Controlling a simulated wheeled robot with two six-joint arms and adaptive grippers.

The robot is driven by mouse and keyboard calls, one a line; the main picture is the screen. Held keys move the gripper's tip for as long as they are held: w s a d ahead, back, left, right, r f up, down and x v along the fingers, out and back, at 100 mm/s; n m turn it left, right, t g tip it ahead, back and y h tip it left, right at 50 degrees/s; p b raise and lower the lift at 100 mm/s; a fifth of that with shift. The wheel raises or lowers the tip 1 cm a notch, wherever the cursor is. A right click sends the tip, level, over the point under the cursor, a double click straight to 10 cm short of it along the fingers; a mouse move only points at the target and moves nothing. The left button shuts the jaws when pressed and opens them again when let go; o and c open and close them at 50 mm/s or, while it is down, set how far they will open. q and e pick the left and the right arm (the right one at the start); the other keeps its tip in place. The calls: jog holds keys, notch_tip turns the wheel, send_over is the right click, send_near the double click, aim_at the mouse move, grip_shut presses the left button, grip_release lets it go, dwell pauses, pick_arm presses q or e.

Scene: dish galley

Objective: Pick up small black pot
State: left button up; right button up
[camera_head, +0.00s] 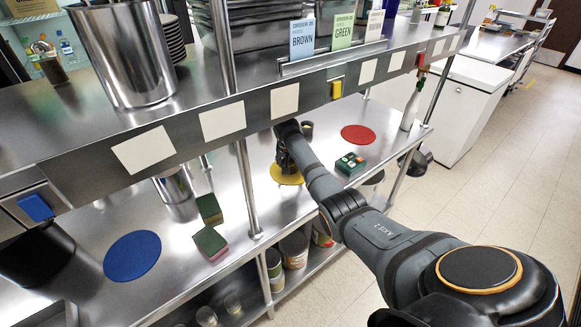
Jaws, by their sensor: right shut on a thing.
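My right gripper (284,158) is over the yellow round mat (287,178) on the lower steel counter, under the raised shelf. It is shut on the small black pot. The pot is dark against the dark gripper and mostly hidden by it, so I cannot make out its outline or tell whether it touches the mat. A small dark round object (307,128) shows just behind and right of my wrist; I cannot tell what it is. My left gripper is not in view.
The steel shelf (240,95) runs just above my right wrist, and a post (247,190) stands left of it. A red mat (358,135), a green box (350,163), sponges (210,243) and a blue mat (132,256) lie on the counter. A steel container (122,55) stands above.

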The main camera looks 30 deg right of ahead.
jog(key=c, duration=0.5)
jog(key=shift+o, duration=0.2)
jog(key=shift+r, duration=0.1)
jog(key=shift+r, duration=0.25)
notch_tip(320, 180, up, 2)
jog(key=shift+w+r+b, duration=0.1)
jog(key=shift+r+b, duration=0.1)
jog(key=shift+b, duration=0.35)
jog(key=s+a, duration=0.3)
jog(key=s, duration=0.1)
jog(key=s+a+b, duration=0.1)
jog(key=s+a, duration=0.3)
jog(key=s+a+b, duration=0.1)
jog(key=s+a, duration=0.3)
jog(key=s, duration=0.1)
jog(key=shift+a+r, duration=0.1)
jog(key=shift+a, duration=0.1)
jog(key=shift+s+a+r, duration=0.1)
jog(key=shift+s+a, duration=0.15)
jog(key=shift+s, duration=0.15)
